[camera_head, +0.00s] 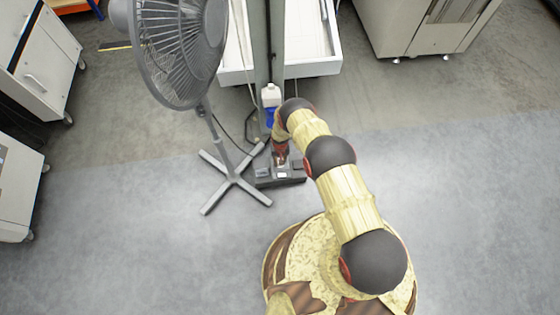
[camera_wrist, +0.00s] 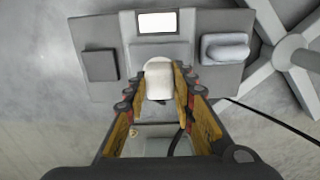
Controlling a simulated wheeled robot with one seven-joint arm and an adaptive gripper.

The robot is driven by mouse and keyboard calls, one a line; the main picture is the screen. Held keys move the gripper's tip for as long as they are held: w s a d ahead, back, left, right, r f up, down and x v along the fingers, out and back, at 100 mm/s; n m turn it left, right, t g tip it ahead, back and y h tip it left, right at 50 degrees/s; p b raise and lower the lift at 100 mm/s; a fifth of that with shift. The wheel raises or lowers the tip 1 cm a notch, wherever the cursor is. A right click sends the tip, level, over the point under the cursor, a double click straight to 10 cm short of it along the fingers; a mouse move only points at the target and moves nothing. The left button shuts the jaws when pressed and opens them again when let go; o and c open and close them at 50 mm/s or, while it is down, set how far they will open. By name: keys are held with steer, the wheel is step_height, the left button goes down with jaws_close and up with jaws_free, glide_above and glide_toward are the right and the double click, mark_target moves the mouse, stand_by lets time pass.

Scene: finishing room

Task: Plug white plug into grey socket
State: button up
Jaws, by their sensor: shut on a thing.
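My gripper (camera_wrist: 158,84) is shut on the white plug (camera_wrist: 158,72), which shows between the fingertips in the wrist view. The plug is over a grey socket unit (camera_wrist: 124,35) on the floor. The unit carries a dark square block (camera_wrist: 100,65), a white square (camera_wrist: 157,22) and a rounded light-grey piece (camera_wrist: 225,47). I cannot tell which part is the socket, or whether the plug touches the unit. In the head view my gripper (camera_head: 281,156) points down at the unit (camera_head: 293,180); the plug is hidden there.
A grey standing fan (camera_head: 181,45) stands left of the unit, its crossed feet (camera_head: 235,180) close by. A green-grey post (camera_head: 261,50) and a white-and-blue bottle (camera_head: 271,97) are behind. A black cable (camera_wrist: 265,118) runs near the fan foot. Floor at the right is clear.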

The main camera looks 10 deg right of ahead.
steer(key=o, duration=0.8)
steer(key=o, duration=0.4)
steer(key=shift+o, duration=1.3)
steer(key=shift+r+p, duration=1.85)
steer(key=shift+r, duration=1.65)
